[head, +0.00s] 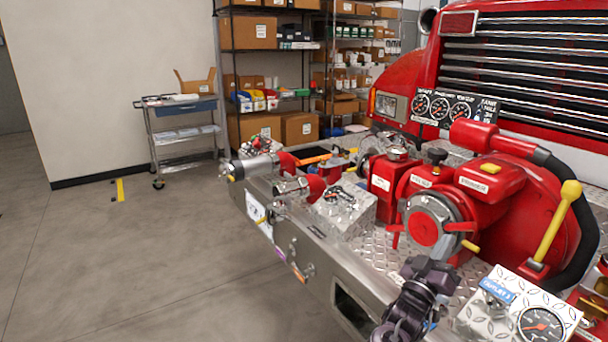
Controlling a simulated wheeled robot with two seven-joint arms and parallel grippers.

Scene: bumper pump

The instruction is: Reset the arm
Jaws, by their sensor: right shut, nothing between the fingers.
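My right gripper (428,273) shows as a dark shape at the bottom of the head view, over the front edge of the bumper. It is shut and holds nothing. My left gripper is not in view. The red pump (460,200) with its round capped outlet stands on the diamond-plate bumper deck (395,255), just beyond and above my right gripper in the picture. I cannot tell whether the gripper touches the deck.
A yellow-knobbed lever (558,222) and a gauge box (517,312) stand to the right of my gripper. Hose fittings (262,167) line the bumper's left end. A cart (180,130) and shelves (262,80) stand behind. The floor (140,260) at left is clear.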

